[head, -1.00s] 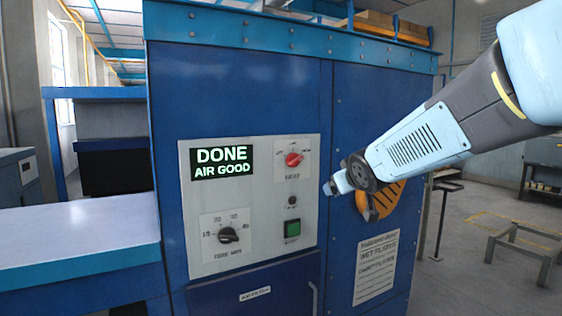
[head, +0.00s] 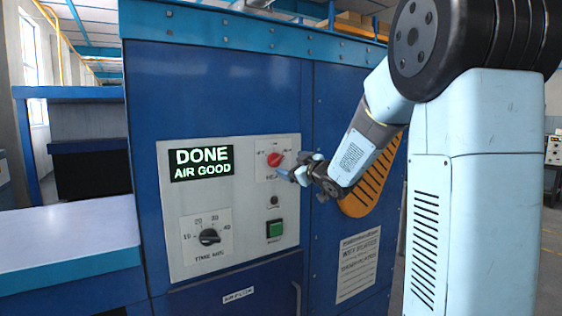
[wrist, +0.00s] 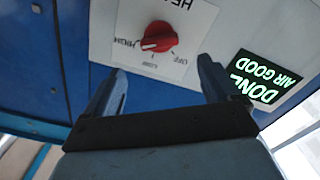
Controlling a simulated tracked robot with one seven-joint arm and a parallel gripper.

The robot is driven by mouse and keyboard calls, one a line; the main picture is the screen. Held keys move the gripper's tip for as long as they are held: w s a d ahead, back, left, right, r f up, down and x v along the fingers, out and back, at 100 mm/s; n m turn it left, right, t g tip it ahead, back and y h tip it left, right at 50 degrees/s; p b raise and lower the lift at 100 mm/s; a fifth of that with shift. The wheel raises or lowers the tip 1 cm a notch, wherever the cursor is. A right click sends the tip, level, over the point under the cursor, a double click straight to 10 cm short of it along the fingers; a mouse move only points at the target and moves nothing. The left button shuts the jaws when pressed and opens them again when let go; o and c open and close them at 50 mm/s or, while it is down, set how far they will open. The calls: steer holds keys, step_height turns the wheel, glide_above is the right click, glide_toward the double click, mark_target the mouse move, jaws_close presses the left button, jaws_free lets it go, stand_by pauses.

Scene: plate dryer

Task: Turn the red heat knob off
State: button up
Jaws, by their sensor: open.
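The red heat knob (head: 277,158) sits on a white plate on the dryer's control panel. The knob also shows in the wrist view (wrist: 158,36), where the picture is upside down. There, its pale mark points toward the HIGH label, away from OFF. My gripper (head: 292,173) is just below and right of the knob in the head view. In the wrist view my gripper (wrist: 160,78) is open and empty, with its two fingers spread to either side below the knob. The fingers appear apart from the knob.
The display (head: 201,163) reads DONE, AIR GOOD. A black timer knob (head: 209,237) and a green button (head: 274,228) are lower on the panel. An orange slotted part (head: 372,180) is behind my arm. A pale table (head: 70,240) stands at left.

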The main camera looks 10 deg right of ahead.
mark_target(278, 160)
steer(key=x, duration=1)
steer(key=shift+f, duration=0.1)
